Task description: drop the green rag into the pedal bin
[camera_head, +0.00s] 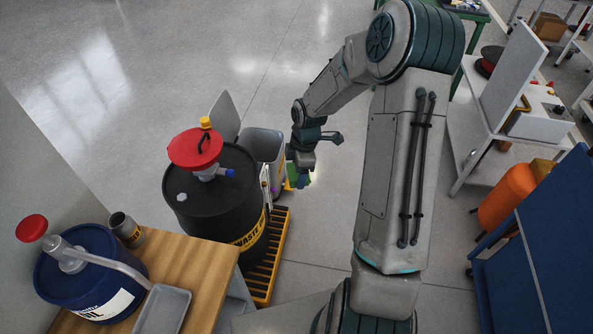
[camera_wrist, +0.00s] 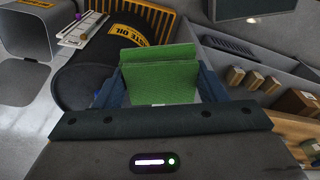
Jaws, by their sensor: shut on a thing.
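My gripper (camera_head: 300,180) is shut on the green rag (camera_wrist: 160,78), which shows as flat green folds between the two blue fingers in the wrist view. In the head view only a little green shows at the fingers. The grey pedal bin (camera_head: 264,146) stands behind the black drum, with its lid (camera_head: 224,116) raised. My gripper is just to the right of the bin and in front of it, apart from its opening. A grey open box that looks like the bin (camera_wrist: 62,38) shows at the top left of the wrist view.
A black waste oil drum (camera_head: 190,215) with a red funnel lid (camera_head: 195,148) stands on a yellow grate (camera_head: 267,270) left of my gripper. A wooden bench (camera_head: 190,262) holds a blue drum (camera_head: 85,278). A white cart (camera_head: 500,95) and orange tank (camera_head: 505,195) stand right. Floor behind the bin is clear.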

